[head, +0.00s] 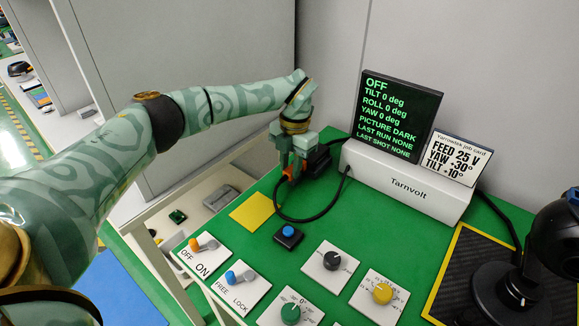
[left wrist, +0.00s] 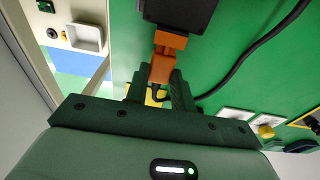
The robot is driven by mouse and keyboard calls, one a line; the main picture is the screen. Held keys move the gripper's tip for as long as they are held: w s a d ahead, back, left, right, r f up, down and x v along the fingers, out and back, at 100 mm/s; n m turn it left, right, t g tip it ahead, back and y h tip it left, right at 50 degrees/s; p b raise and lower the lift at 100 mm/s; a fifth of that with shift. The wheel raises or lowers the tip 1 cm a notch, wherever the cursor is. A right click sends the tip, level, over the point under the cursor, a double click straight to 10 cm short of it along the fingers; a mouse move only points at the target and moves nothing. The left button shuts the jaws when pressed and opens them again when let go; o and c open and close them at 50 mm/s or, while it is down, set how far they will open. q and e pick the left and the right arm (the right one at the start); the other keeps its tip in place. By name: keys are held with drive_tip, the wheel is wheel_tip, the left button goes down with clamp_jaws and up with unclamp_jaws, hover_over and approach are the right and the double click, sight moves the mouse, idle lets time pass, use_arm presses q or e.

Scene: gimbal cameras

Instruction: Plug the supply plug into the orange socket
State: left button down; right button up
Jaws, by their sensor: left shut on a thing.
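My left gripper (head: 291,168) is low over the far left of the green bench. It is shut on the orange supply plug (left wrist: 160,69), which shows between the fingers in the left wrist view. A black cable (head: 316,215) loops from the plug toward the white Tarnvolt unit. The orange socket (left wrist: 171,41) is on the near face of a black box (left wrist: 182,11), which also shows in the head view (head: 321,160). The plug's front meets the socket with no clear gap; I cannot tell how deep it sits. My right gripper is not in view.
The Tarnvolt unit (head: 405,187) stands behind, with a screen (head: 397,112) reading OFF and a job card (head: 451,158). Switches (head: 203,245), knobs (head: 331,260) and a blue button (head: 288,233) are in front. A black camera (head: 548,245) stands at right.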

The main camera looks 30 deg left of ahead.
use_arm(q)
drive_tip(key=shift+w+b, duration=0.45)
drive_tip(key=shift+w, duration=0.15)
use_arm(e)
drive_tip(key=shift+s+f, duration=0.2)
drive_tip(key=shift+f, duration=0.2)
use_arm(q)
drive_tip(key=shift+r, duration=0.1)
drive_tip(key=c, duration=1.1)
unclamp_jaws()
drive_tip(key=shift+w+d, duration=0.1)
wheel_tip(320, 180, up, 16)
drive_tip(key=w+p, duration=0.1)
drive_tip(key=p, duration=0.3)
drive_tip(key=shift+w+p, duration=0.3)
drive_tip(key=shift+w, duration=0.1)
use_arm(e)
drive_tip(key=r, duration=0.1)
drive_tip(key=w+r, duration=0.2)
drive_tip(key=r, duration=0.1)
use_arm(q)
drive_tip(key=shift+d, duration=0.1)
